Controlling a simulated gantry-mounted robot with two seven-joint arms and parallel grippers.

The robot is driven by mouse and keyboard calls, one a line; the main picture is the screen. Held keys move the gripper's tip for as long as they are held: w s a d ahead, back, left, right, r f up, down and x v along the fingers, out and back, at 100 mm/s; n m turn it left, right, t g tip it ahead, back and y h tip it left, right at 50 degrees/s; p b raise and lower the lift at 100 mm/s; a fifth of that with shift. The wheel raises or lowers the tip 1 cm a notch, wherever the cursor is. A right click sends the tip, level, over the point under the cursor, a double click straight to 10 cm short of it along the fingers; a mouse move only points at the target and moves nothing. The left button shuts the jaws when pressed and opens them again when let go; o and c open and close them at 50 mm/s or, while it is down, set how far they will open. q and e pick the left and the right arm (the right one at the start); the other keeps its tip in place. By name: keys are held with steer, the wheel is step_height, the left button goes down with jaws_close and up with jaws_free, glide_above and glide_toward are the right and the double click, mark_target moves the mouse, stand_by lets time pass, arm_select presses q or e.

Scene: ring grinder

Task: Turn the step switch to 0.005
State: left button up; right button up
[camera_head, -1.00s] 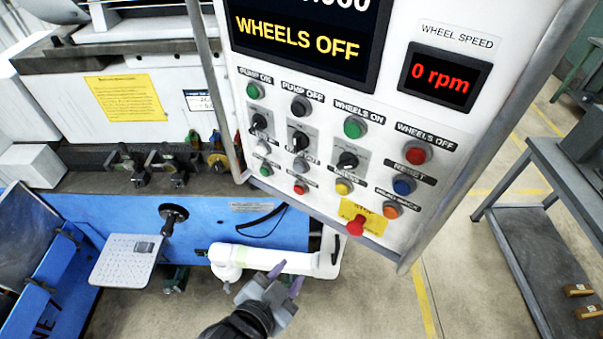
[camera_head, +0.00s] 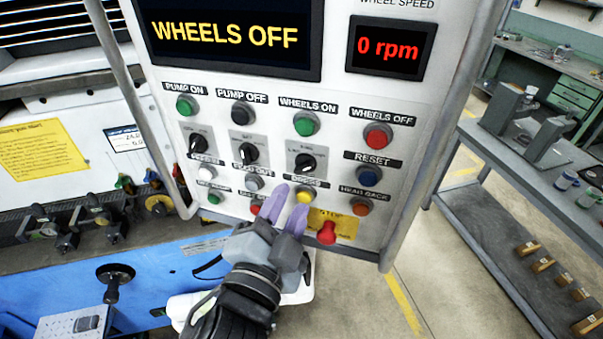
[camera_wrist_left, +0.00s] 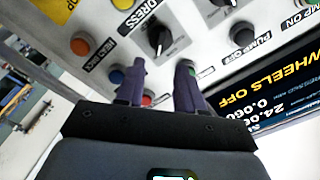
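The control panel (camera_head: 349,127) has three black rotary switches in a row: left (camera_head: 199,143), middle (camera_head: 247,153) and right (camera_head: 306,162). Their scale markings are too small to read, so I cannot tell which is the step switch or its setting. My left gripper (camera_head: 286,207) is open and empty, its two purple fingers apart, in front of the panel below the right switch. In the left wrist view, the right switch (camera_wrist_left: 160,38) appears beyond and between the fingertips (camera_wrist_left: 162,64), apparently untouched. My right gripper is not in view.
Buttons crowd the switches: a green button (camera_head: 306,123) above, a yellow button (camera_head: 305,196) below, a blue button (camera_head: 369,175) to the right. A red stop knob (camera_head: 327,232) protrudes at the lower edge. A grey cart (camera_head: 500,215) stands at the right.

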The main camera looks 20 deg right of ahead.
mark_target(305, 170)
arm_select(q)
steer(key=p+x, duration=0.1)
steer(key=x, duration=0.6)
steer(key=shift+w+d+p, duration=0.2)
steer(key=shift+w+p, duration=0.05)
steer(key=shift+p, duration=0.05)
jaws_close()
